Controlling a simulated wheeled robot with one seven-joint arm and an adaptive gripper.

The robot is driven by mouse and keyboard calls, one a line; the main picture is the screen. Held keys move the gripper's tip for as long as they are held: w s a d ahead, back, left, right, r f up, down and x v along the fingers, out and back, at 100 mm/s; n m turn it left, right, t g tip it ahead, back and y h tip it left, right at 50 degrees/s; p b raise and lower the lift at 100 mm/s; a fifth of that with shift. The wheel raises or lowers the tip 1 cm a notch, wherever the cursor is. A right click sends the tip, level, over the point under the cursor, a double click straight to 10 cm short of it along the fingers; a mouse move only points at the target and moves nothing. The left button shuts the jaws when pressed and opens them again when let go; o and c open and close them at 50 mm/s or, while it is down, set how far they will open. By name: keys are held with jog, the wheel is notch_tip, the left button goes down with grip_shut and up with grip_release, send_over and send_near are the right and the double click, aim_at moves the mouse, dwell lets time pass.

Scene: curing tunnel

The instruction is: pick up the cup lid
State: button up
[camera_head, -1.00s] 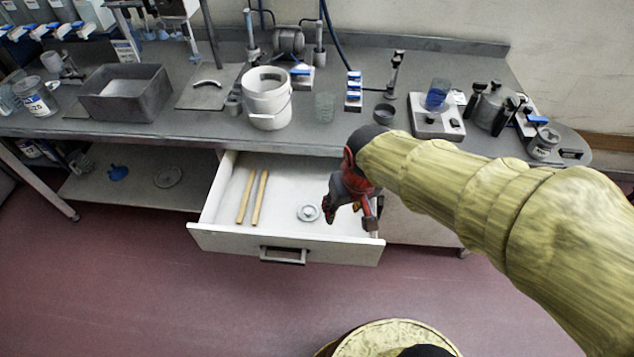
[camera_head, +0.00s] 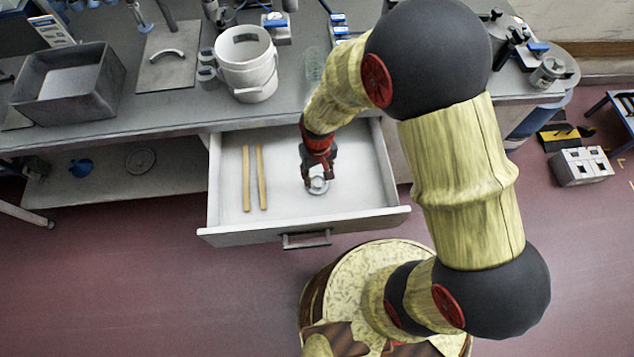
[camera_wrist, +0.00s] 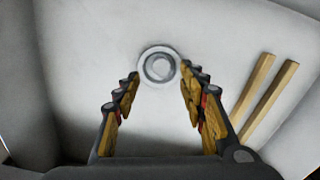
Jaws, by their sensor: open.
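The cup lid (camera_head: 318,187) is a small pale grey disc with a raised round knob, lying on the floor of the open white drawer (camera_head: 350,208). In the wrist view the lid (camera_wrist: 159,66) shows ahead of the fingertips, roughly centred between them. My gripper (camera_head: 319,172) points down into the drawer just above the lid and partly hides it in the head view. In the wrist view my gripper (camera_wrist: 160,84) is open, with nothing between its fingers.
Two wooden sticks (camera_head: 254,178) lie in the drawer left of the lid. The drawer walls surround my gripper. The bench above holds a white bucket (camera_head: 247,66) and a grey metal bin (camera_head: 70,88). The drawer floor around the lid is clear.

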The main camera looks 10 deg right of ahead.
aim_at(317, 182)
notch_tip(317, 182, down, 4)
jog(key=shift+a+f+b, duration=0.1)
jog(key=shift+f+b, duration=0.1)
jog(key=shift+b, duration=0.65)
jog(key=shift+c, duration=1)
jog(key=c, duration=0.7)
jog(key=shift+r, duration=0.1)
